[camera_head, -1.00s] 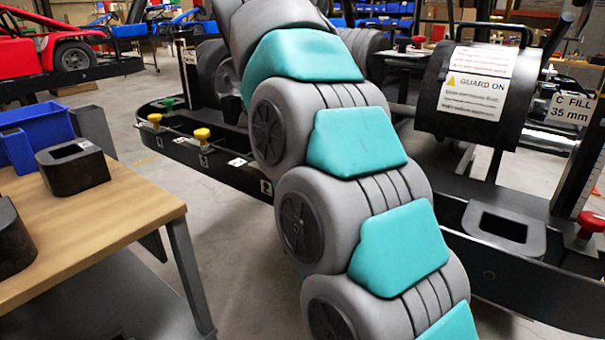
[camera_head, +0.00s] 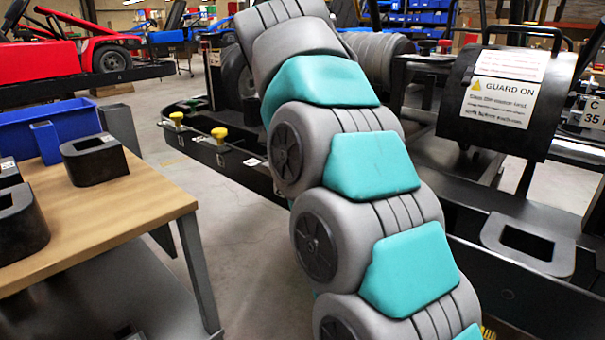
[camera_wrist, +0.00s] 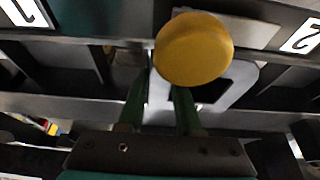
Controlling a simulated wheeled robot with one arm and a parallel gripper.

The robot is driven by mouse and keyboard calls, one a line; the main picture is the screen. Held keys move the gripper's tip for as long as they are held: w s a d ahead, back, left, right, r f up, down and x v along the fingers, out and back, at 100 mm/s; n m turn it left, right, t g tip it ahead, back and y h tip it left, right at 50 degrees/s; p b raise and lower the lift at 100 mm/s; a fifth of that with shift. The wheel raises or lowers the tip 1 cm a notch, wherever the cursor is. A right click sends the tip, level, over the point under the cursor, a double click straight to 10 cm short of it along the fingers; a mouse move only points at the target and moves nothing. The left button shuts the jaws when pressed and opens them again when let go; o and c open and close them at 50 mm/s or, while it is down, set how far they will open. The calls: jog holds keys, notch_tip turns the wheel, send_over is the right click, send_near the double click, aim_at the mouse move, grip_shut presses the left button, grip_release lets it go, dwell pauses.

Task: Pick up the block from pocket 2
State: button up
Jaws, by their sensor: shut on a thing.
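The block is a light grey D-shaped ring with an opening (camera_wrist: 243,74) in the wrist view, partly hidden behind a yellow knob (camera_wrist: 194,48). My gripper (camera_wrist: 163,98) reaches up to it with two green fingers, shut on its left wall. A plate marked 1 (camera_wrist: 22,12) is at the upper left, and a plate marked 2 (camera_wrist: 303,36) is at the upper right. I cannot tell whether the block sits in a pocket or is raised. In the head view, my arm hides the gripper and this block.
A wooden table (camera_head: 140,212) at left holds a black ring block (camera_head: 95,160) and a blue bin (camera_head: 50,125). Yellow knobs (camera_head: 219,133) stand on a dark rail left of my arm. A guarded drum (camera_head: 460,110) and another grey ring block (camera_head: 530,248) are at right.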

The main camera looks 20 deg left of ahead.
grip_shut()
dwell(0.8)
